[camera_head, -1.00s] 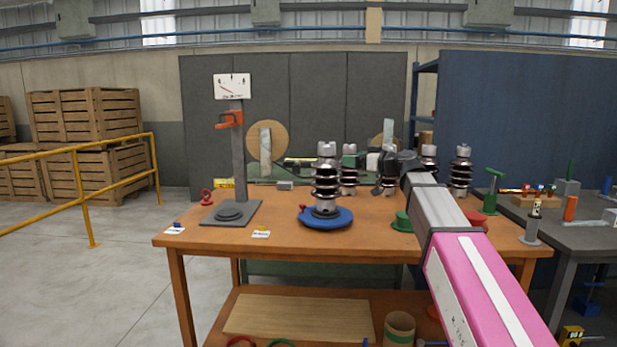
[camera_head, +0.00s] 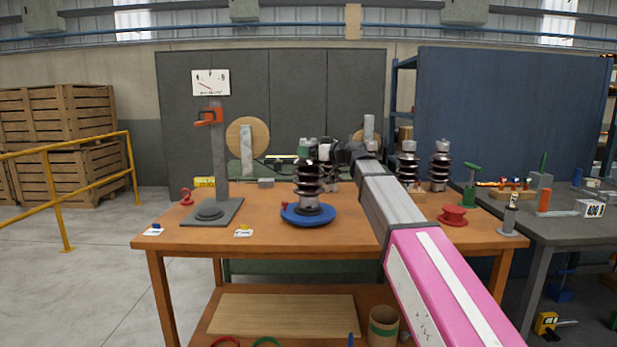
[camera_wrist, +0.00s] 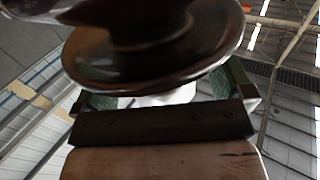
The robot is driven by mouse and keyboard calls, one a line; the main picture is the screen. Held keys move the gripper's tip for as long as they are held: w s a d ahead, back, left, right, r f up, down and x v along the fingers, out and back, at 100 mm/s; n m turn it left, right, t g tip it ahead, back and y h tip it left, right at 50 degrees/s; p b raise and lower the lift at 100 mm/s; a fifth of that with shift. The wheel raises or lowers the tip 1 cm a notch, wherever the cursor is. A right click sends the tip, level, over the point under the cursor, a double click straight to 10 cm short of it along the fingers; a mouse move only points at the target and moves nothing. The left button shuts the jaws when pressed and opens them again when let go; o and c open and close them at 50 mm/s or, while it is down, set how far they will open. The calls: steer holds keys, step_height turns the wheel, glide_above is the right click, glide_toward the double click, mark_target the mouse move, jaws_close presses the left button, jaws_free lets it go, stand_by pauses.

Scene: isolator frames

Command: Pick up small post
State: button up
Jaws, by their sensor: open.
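Several brown ribbed posts with grey metal caps stand on the orange table (camera_head: 270,228). One post (camera_head: 309,185) stands upright on a blue round base near the middle. Another post (camera_head: 331,180) is just behind it, partly hidden. Which is the small post I cannot tell for sure. My gripper (camera_head: 325,152) is open at the height of these two posts' tops. In the wrist view, a brown ribbed post (camera_wrist: 150,62) fills the upper middle. The green-padded fingers of my gripper (camera_wrist: 165,92) lie either side of a pale part below its rim; contact is unclear.
Two more posts (camera_head: 407,168) (camera_head: 439,165) stand at the back right. A red spool (camera_head: 453,215) and a green stand (camera_head: 469,185) are near the right edge. A grey gauge stand (camera_head: 219,165) is on the left. The table's front left is mostly clear.

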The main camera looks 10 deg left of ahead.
steer(key=shift+w+a, duration=0.25)
steer(key=shift+a, duration=0.35)
steer(key=shift+c, duration=0.4)
steer(key=c, duration=1.5)
steer(key=shift+r, duration=0.15)
jaws_close()
